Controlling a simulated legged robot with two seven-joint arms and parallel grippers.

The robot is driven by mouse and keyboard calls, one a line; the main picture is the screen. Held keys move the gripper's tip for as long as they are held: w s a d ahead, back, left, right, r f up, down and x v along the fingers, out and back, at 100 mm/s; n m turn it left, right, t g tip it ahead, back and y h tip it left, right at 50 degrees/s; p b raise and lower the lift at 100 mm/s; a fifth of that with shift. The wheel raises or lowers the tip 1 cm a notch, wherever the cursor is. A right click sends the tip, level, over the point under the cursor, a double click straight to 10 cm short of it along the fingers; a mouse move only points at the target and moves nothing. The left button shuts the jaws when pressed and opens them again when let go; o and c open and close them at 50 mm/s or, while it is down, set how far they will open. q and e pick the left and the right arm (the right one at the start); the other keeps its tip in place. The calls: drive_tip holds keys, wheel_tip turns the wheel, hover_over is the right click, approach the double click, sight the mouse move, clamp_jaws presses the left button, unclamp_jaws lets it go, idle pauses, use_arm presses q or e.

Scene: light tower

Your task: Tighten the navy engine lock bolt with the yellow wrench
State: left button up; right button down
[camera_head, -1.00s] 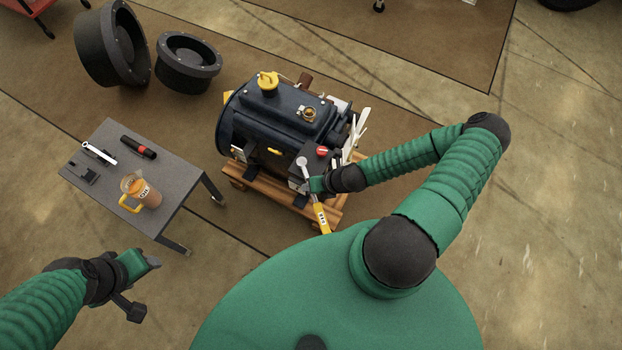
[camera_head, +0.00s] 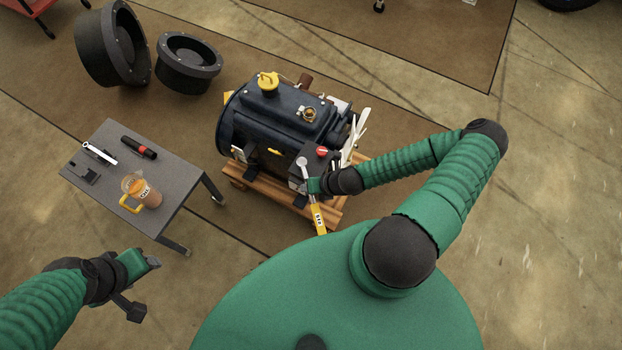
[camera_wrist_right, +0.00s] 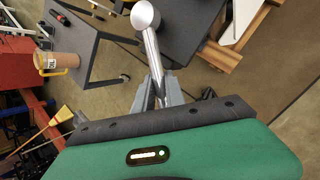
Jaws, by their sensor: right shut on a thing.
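The navy engine (camera_head: 265,120) lies on a wooden pallet. My right gripper (camera_head: 313,186) is shut on the wrench (camera_head: 319,218), with the yellow handle hanging toward me. The wrench's round silver head (camera_head: 302,162) is at the engine's near right corner, beside a red knob (camera_head: 322,152). In the right wrist view my right gripper (camera_wrist_right: 158,92) closes around the silver shaft (camera_wrist_right: 151,50), below the round head (camera_wrist_right: 145,16). I cannot make out the lock bolt or whether the head sits on it. My left gripper (camera_head: 152,263) is away at lower left, apart from everything; its jaw opening is unclear.
A grey table (camera_head: 165,180) left of the engine holds a mug (camera_head: 145,194) with a yellow handle, a black and red flashlight (camera_head: 138,147), and another wrench (camera_head: 99,153). The wooden pallet (camera_head: 265,188) edges the engine. Floor is clear at right.

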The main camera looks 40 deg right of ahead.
drive_tip(key=shift+w+a+m, duration=0.1)
drive_tip(key=shift+a+m, duration=0.2)
drive_tip(key=shift+m, duration=0.1)
drive_tip(key=shift+w+a+f+m+h, duration=0.2)
drive_tip(key=shift+a+m+h, duration=0.25)
drive_tip(key=shift+m+h, duration=0.2)
drive_tip(key=shift+r, duration=0.1)
drive_tip(key=shift+w+a+m+h+p, duration=0.25)
drive_tip(key=shift+a+m+h+p, duration=0.15)
drive_tip(key=shift+m+p, duration=0.3)
